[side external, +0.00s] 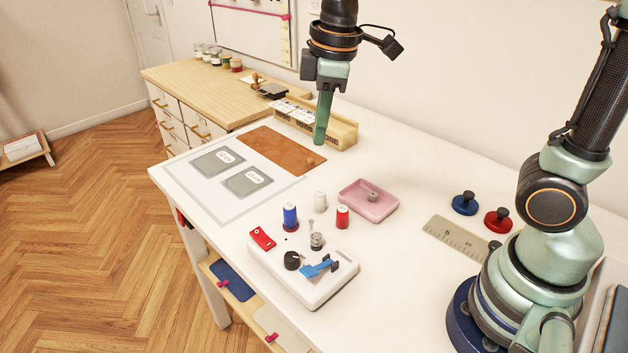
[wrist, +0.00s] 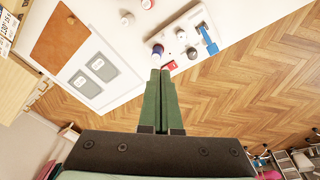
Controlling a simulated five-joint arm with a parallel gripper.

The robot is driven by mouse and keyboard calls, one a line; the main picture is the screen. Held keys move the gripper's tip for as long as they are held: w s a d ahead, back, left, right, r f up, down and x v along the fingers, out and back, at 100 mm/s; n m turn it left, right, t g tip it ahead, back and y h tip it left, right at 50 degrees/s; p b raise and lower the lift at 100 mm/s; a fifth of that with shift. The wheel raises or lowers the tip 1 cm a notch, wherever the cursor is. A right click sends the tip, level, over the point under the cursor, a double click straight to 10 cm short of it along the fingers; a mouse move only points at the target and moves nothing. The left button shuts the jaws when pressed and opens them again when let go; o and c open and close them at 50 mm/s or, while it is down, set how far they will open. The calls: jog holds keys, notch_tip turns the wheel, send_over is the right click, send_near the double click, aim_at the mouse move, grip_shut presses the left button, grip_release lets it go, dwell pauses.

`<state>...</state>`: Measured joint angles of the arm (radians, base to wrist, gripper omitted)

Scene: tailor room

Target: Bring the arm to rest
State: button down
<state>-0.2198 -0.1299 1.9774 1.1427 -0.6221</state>
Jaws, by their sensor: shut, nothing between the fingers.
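My gripper (side external: 320,141) hangs from the arm with its green fingers pointing down, above the white table near the wooden rack at the back. The fingers are together and nothing shows between them. In the wrist view the closed gripper (wrist: 160,72) points up the picture from the dark palm. The white table (side external: 400,268) lies beneath. My gripper appears apart from the rack and the brown mat, but the exact gap to them cannot be told.
A wooden rack (side external: 342,133) and brown mat (side external: 275,154) lie closest to my gripper. A pink tray (side external: 351,202), blue spool (side external: 290,216), red spool (side external: 342,217) and white winding device (side external: 313,289) stand farther forward. A ruler (side external: 462,237) lies right. Table between tray and ruler is clear.

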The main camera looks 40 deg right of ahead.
jog(key=s+d+m+t, duration=0.3)
jog(key=s+d+m, duration=0.3)
jog(key=d+m, duration=0.2)
jog(key=shift+s+m+t, duration=0.3)
jog(key=shift+m+t, duration=0.1)
jog(key=shift+m, duration=0.4)
jog(key=shift+a+f, duration=0.1)
jog(key=shift+a, duration=0.05)
